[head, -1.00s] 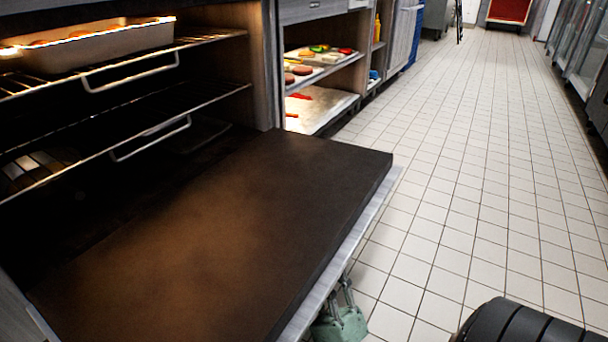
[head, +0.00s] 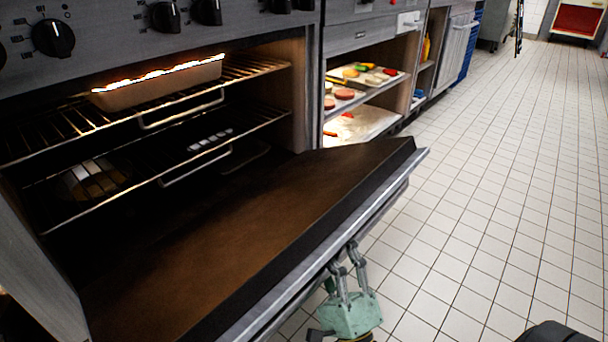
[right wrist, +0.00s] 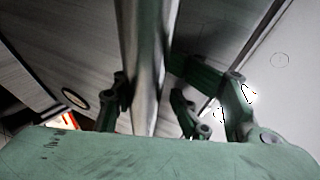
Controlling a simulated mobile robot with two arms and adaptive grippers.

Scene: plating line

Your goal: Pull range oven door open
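The range oven door (head: 250,215) is hinged down, wide open, with its outer edge tilted up a little. A metal handle bar (right wrist: 148,70) runs along the door's outer side. My right gripper (head: 346,262), with a green body, is below the door's outer edge in the head view. My left gripper is not in view.
Inside the oven are wire racks (head: 245,70), a glowing baking dish (head: 165,82) and a dim round item (head: 95,180). Food trays (head: 365,75) sit on shelves beside the oven.

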